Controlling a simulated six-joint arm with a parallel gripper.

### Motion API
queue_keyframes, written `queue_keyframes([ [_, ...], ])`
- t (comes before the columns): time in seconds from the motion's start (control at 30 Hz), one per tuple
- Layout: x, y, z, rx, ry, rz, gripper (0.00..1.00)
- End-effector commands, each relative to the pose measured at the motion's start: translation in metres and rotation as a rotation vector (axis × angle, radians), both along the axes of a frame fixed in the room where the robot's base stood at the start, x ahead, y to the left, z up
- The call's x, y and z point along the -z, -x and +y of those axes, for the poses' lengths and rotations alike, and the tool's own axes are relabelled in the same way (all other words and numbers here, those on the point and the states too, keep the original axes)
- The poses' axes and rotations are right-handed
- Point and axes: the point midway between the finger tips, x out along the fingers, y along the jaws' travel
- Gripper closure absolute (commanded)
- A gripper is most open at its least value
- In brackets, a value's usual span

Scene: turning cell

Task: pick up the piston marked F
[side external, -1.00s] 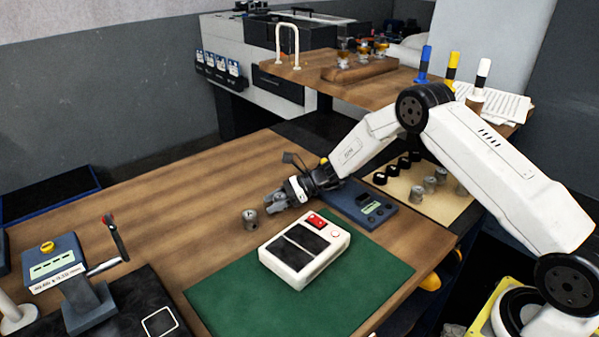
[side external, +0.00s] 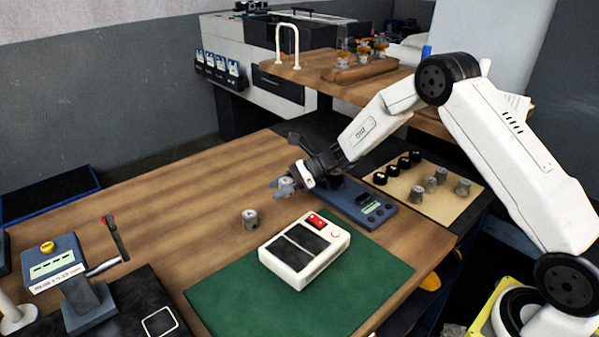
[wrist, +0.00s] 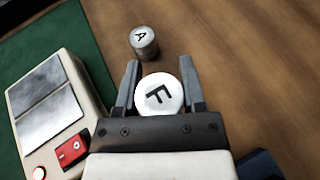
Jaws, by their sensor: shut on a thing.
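The piston marked F (wrist: 158,94) sits between the two fingers of my gripper (wrist: 160,85) in the wrist view, its pale round top with a black letter F facing the camera. In the side view my gripper (side external: 287,186) is shut on this grey piston (side external: 285,184) and holds it above the wooden table. Another grey piston marked A (wrist: 145,42) stands upright on the table, apart from my gripper; it also shows in the side view (side external: 250,219).
A white device with a red switch (side external: 304,250) stands on a green mat (side external: 220,298). A blue-grey device (side external: 362,205) lies below my wrist. Several black and grey parts stand on a tan board (side external: 447,208) at right.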

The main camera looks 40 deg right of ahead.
Motion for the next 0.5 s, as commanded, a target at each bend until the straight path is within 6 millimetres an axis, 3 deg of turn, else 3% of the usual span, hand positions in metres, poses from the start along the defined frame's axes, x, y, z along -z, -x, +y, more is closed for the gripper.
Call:
queue_keyframes([
  [0.23,-0.033,0.026,-0.002,0.001,0.001,-0.004,1.0],
  [0.5,-0.05,0.066,-0.005,0.001,0.0,-0.002,1.0],
])
